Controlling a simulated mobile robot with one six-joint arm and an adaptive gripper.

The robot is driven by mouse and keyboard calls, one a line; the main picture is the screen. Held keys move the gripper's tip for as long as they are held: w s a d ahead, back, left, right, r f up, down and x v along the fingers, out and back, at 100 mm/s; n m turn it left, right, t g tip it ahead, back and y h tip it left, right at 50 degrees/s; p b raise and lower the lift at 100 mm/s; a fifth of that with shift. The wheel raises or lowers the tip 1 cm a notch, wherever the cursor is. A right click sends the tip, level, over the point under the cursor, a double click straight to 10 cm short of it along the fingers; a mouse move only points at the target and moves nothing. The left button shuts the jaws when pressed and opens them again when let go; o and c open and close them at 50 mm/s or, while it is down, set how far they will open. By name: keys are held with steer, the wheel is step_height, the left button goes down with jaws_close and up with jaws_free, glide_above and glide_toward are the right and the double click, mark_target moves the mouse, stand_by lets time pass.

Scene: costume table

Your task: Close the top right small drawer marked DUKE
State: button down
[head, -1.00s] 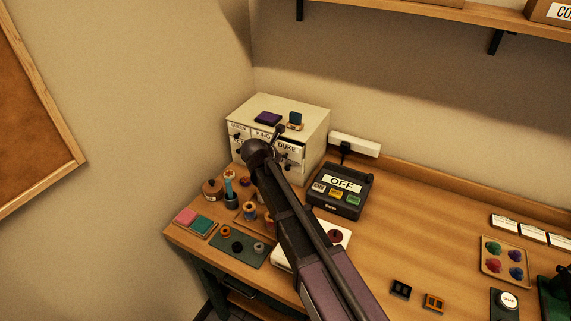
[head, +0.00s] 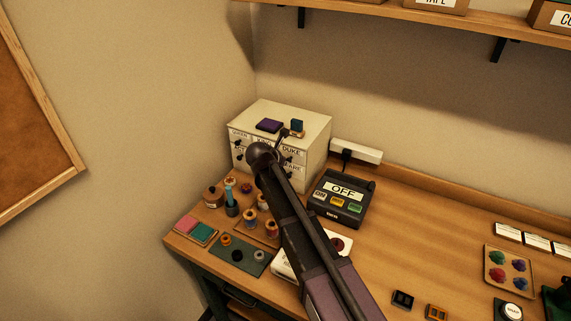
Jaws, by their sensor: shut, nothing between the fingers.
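The small white drawer cabinet (head: 312,135) stands at the table's back left corner. Its top right drawer, marked DUKE (head: 291,151), looks flush with the front, though my arm hides its left part. The labels of the lower row show beneath it. My gripper (head: 284,133) is at the DUKE drawer's left side by the top front edge, small, dark and partly hidden behind my own wrist. It holds nothing visible. Whether it touches the drawer front I cannot tell.
Thread spools (head: 249,216), a pincushion-like pot and coloured pads (head: 197,230) crowd the front left.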

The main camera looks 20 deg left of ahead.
steer(key=s+f+p+v, duration=0.2)
steer(key=p+v, duration=0.4)
steer(key=v, duration=0.6)
steer(key=shift+r+p, duration=0.2)
steer(key=shift+p, duration=0.15)
steer(key=shift+s+a, duration=0.15)
steer(key=shift+a, duration=0.05)
steer(key=shift+d, duration=0.1)
